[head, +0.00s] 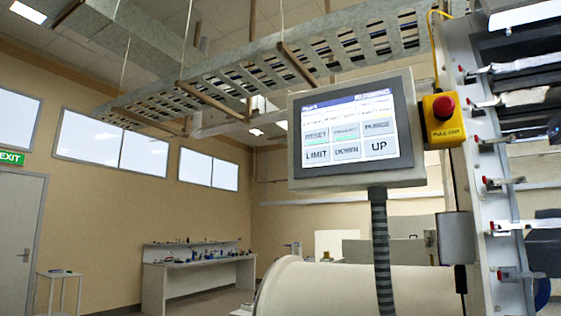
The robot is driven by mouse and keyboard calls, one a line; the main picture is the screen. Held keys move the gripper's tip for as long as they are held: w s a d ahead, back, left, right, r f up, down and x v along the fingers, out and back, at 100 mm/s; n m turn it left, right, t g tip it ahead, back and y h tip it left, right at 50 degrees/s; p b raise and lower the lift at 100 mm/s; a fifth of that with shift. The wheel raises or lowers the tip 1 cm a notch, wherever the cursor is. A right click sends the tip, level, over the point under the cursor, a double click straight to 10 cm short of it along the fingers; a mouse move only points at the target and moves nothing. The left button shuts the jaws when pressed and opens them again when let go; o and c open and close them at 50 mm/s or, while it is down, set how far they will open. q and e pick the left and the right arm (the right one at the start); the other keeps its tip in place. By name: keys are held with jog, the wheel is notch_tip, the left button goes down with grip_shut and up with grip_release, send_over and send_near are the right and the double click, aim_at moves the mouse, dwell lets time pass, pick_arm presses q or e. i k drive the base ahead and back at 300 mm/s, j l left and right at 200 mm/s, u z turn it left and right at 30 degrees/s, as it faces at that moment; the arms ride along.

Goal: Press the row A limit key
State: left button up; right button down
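A control panel (409,170) with a grey frame stands on a ribbed dark post right of centre in the head view. Its lit screen has two rows of keys. The LIMIT key (316,155) is at the lower left of the screen, below RESET (317,135) and left of DOWN (347,150). UP (379,146) is at the lower right. The title bar at the top is too small to read surely, so I cannot tell which row it names. Neither of my grippers is in view.
A yellow box with a red pull-out emergency button (443,108) is just right of the panel. A tall metal frame with clamps (490,180) stands at the right edge. A large pale cylinder (310,288) lies below the panel. A workbench (195,280) is far back left.

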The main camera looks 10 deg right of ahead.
aim_at(312, 155)
jog(key=i+j, duration=0.1)
jog(key=j, duration=0.25)
jog(key=i+j+z, duration=0.15)
jog(key=j, duration=0.6)
jog(key=i+j+z, duration=0.15)
jog(key=j, duration=0.2)
